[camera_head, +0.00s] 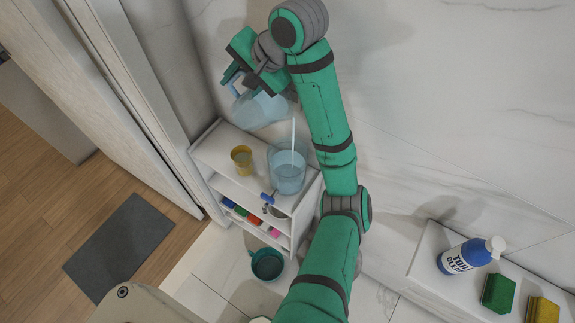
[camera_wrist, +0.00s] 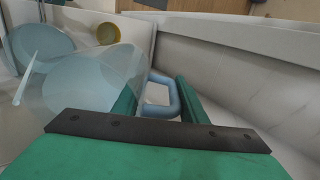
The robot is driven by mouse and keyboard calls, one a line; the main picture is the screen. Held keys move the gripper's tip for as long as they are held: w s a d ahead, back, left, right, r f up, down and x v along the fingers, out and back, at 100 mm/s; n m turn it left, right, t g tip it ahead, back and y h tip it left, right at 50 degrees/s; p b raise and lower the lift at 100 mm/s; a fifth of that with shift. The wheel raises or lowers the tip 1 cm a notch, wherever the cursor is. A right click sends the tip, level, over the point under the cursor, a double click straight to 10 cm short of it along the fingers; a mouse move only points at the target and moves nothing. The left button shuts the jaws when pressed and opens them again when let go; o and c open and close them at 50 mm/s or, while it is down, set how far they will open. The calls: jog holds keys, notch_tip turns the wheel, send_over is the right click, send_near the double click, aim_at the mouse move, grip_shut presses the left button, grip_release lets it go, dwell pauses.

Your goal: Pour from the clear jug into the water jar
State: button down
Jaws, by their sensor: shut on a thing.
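The clear bluish jug (camera_head: 260,108) is up above the back of the white shelf unit, its body tilted. My gripper (camera_head: 238,74) is shut on the jug's blue handle, which shows between the fingers (camera_wrist: 160,96) in the wrist view. The jug's clear body (camera_wrist: 88,82) is beside the fingers there. The water jar (camera_head: 287,172) is a wide clear blue vessel standing on the shelf top, with a white stick leaning in it. It also shows behind the jug at the upper left of the wrist view (camera_wrist: 40,42). I cannot make out any stream between them.
A small yellow cup (camera_head: 241,160) stands on the shelf top (camera_head: 215,150) left of the jar. A blue-ended tool (camera_head: 268,198) lies near the front. A cleaner bottle (camera_head: 470,256) and sponges are at the right. The marble wall is close behind the jug.

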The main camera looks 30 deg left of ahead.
jog(key=shift+d+f, duration=0.15)
jog(key=shift+f, duration=0.3)
dwell(0.4)
jog(key=shift+s+f, duration=0.1)
jog(key=shift+f, duration=0.05)
jog(key=shift+f, duration=0.1)
dwell(0.4)
jog(key=shift+s+a, duration=0.1)
jog(key=shift+a, duration=0.15)
jog(key=shift+w+d+f, duration=0.15)
jog(key=shift+w+d, duration=0.05)
jog(key=shift+d, duration=0.05)
jog(key=shift+s+f, duration=0.1)
jog(key=shift+s, duration=0.05)
jog(key=shift+w+f+y, duration=0.15)
jog(key=shift+w+y, duration=0.05)
jog(key=shift+y, duration=0.1)
jog(key=shift+s+a+f, duration=0.1)
jog(key=shift+s+f, duration=0.05)
jog(key=shift+f, duration=0.15)
